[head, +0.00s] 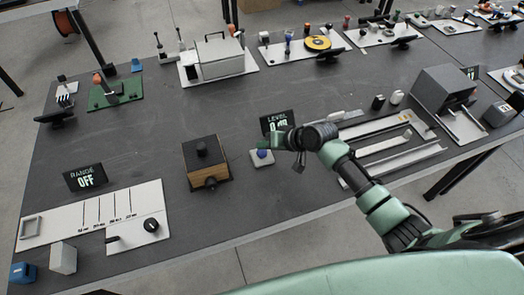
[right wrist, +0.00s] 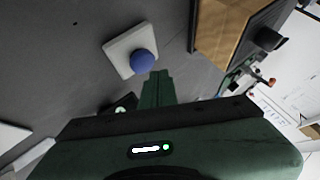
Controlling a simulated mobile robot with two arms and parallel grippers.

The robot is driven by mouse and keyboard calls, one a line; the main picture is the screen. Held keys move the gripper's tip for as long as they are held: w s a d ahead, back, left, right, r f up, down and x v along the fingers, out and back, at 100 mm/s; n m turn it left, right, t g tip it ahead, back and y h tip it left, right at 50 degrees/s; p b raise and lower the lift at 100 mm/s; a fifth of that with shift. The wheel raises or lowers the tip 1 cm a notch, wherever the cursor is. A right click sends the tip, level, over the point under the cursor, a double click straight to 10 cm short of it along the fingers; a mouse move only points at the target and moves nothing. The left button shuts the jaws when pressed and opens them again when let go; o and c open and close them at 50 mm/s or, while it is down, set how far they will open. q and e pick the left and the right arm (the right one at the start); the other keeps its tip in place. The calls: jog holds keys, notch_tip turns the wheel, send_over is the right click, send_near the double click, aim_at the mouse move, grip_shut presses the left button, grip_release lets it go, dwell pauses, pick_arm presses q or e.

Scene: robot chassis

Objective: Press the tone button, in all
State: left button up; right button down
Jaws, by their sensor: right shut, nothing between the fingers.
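A round blue button (head: 262,153) sits on a small white square base (head: 257,163) on the dark table, near the middle of the head view. In the right wrist view the blue button (right wrist: 142,61) is on its pale base (right wrist: 121,45), with no label visible. My right gripper (head: 266,143) is shut and empty. Its green fingertips also show in the right wrist view (right wrist: 158,76), just beside the button in the picture. I cannot tell whether they touch it. My left gripper is not in view.
A wooden box with a black top (head: 205,160) stands left of the button. A LEVEL display (head: 277,121) stands behind my right gripper, partly hidden. A RANGE display (head: 85,178) reading OFF is at left. Metal rails (head: 395,160) lie right. The table's front edge is near.

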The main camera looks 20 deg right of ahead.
aim_at(264, 154)
jog(key=shift+f, duration=0.15)
jog(key=shift+f, duration=0.25)
jog(key=shift+f+b, duration=0.35)
jog(key=shift+f, duration=0.2)
dwell(1.1)
jog(key=shift+r+p, duration=0.95)
jog(key=shift+p, duration=0.05)
notch_tip(264, 154, up, 5)
jog(key=p, duration=0.5)
jog(key=shift+r, duration=0.1)
jog(key=shift+s, duration=0.1)
dwell(0.4)
